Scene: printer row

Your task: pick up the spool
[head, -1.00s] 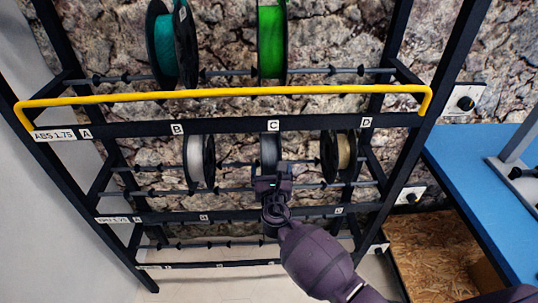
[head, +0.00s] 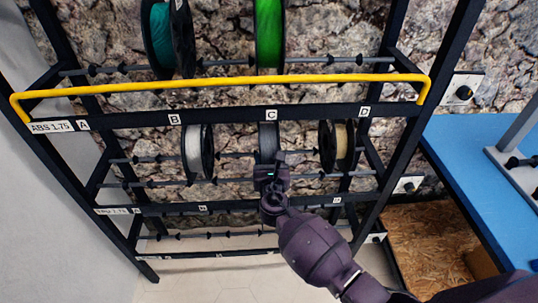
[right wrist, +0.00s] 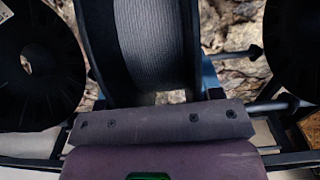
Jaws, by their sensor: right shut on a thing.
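A grey spool with dark flanges (head: 268,138) sits under label C on the second level of the rack. In the right wrist view the same spool (right wrist: 150,42) fills the upper middle, its wound grey filament facing me. My right gripper (head: 269,168) is at the lower front of this spool, shut on it. In the right wrist view the gripper's dark jaw (right wrist: 160,118) lies across the spool's lower edge. The gripper hides the spool's lower part and the fingertips' contact. My left gripper is not in view.
A white spool (head: 195,150) hangs left and a tan spool (head: 341,146) right, on the same level. Teal (head: 160,40) and green (head: 268,35) spools are above, behind a yellow bar (head: 225,84). A blue table (head: 475,170) stands at right. Lower rods look empty.

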